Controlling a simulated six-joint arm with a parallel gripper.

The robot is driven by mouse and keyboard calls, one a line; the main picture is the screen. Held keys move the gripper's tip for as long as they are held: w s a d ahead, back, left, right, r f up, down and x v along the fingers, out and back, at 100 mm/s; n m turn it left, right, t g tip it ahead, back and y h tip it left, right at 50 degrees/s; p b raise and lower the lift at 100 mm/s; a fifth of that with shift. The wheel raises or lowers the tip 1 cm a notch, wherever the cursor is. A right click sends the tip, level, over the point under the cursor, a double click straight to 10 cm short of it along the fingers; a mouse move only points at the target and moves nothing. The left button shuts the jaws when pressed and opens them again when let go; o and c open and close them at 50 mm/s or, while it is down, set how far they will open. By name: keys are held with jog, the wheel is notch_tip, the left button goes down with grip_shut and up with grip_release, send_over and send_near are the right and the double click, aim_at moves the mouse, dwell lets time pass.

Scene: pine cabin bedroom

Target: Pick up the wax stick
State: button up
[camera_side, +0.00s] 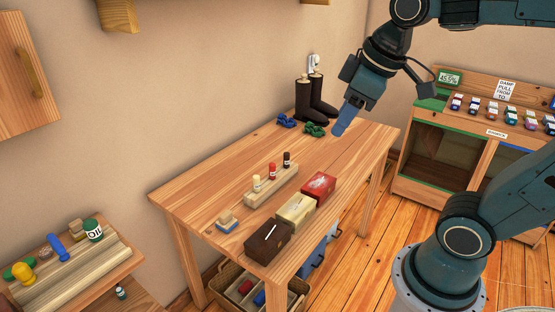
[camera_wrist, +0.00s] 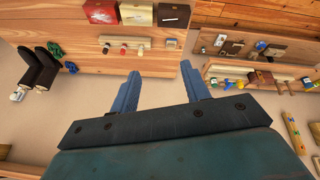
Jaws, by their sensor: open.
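Three small upright sticks stand in a pale wooden rack (camera_side: 275,189) on the table: a cream one (camera_side: 256,184), a red one (camera_side: 272,172) and a dark brown one (camera_side: 287,160). I cannot tell which is the wax stick. In the wrist view the rack (camera_wrist: 125,41) lies beyond my fingertips, with the dark (camera_wrist: 106,48), red (camera_wrist: 123,50) and cream (camera_wrist: 140,51) sticks in a row. My gripper (camera_side: 339,130) is above the table's far right part, near the boots and apart from the rack. In the wrist view its two blue fingers (camera_wrist: 160,70) are spread and empty.
Dark boots (camera_side: 303,102) and blue (camera_side: 286,121) and green (camera_side: 314,130) bundles stand at the table's back. Brown (camera_side: 268,241), cream (camera_side: 296,210) and red (camera_side: 319,187) boxes line the front edge. A small blue-based block (camera_side: 227,225) sits left of the rack.

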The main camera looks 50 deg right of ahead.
jog(key=w+d+r+n+g, duration=0.1)
jog(key=w+d+n, duration=0.4)
jog(key=w, duration=0.7)
jog(key=n+g, duration=0.4)
jog(key=n, duration=0.9)
send_over(287, 153)
notch_tip(287, 153, down, 21)
jog(key=shift+w+f, duration=0.1)
jog(key=shift+f, duration=4.1)
jog(key=shift+f, duration=2.55)
